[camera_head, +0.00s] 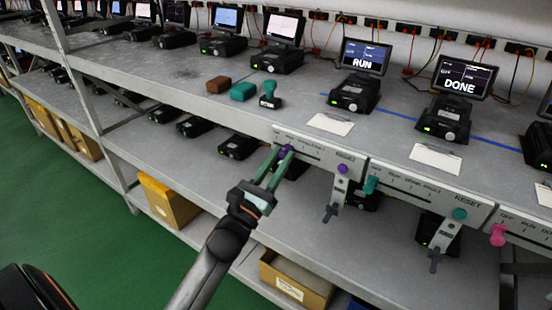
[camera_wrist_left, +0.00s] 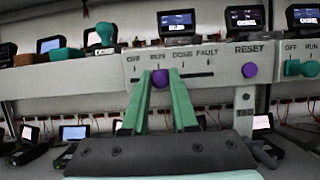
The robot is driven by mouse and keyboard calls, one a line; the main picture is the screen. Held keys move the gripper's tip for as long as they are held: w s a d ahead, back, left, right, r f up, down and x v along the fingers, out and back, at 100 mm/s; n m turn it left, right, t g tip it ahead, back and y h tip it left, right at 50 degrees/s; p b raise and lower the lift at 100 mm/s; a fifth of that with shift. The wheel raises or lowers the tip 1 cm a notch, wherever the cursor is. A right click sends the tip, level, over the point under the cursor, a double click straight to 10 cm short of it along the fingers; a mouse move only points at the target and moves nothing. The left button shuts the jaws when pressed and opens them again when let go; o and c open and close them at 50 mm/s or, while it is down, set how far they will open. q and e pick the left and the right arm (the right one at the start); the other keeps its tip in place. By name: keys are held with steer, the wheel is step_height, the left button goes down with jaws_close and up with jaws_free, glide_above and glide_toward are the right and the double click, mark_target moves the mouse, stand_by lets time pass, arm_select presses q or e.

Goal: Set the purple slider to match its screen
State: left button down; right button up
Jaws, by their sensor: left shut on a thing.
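The purple slider (camera_wrist_left: 160,77) sits in the slot of a grey panel (camera_wrist_left: 222,72), under the RUN label in the left wrist view. My left gripper (camera_wrist_left: 160,78) has its green fingers shut around the slider knob. In the head view the gripper (camera_head: 281,152) is at the left panel, and the purple slider (camera_head: 284,153) shows partly between the fingertips. The screen above this panel (camera_head: 365,57) reads RUN. A purple RESET knob (camera_head: 342,169) is right of the slot. My right gripper is not in view.
A neighbouring panel has a teal slider (camera_head: 370,184) under a DONE screen (camera_head: 463,76). A pink slider (camera_head: 497,235) is farther right. Stamps and blocks (camera_head: 243,91) lie on the shelf above. A hanging tag lever (camera_head: 333,205) is below the RESET knob.

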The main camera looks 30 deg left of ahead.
arm_select(q)
steer(key=c, duration=0.7)
jaws_free()
steer(key=shift+a, duration=0.1)
steer(key=b+v, duration=0.3)
steer(key=v, duration=0.9)
steer(key=shift+s+f, duration=0.15)
steer(key=shift+s, duration=0.1)
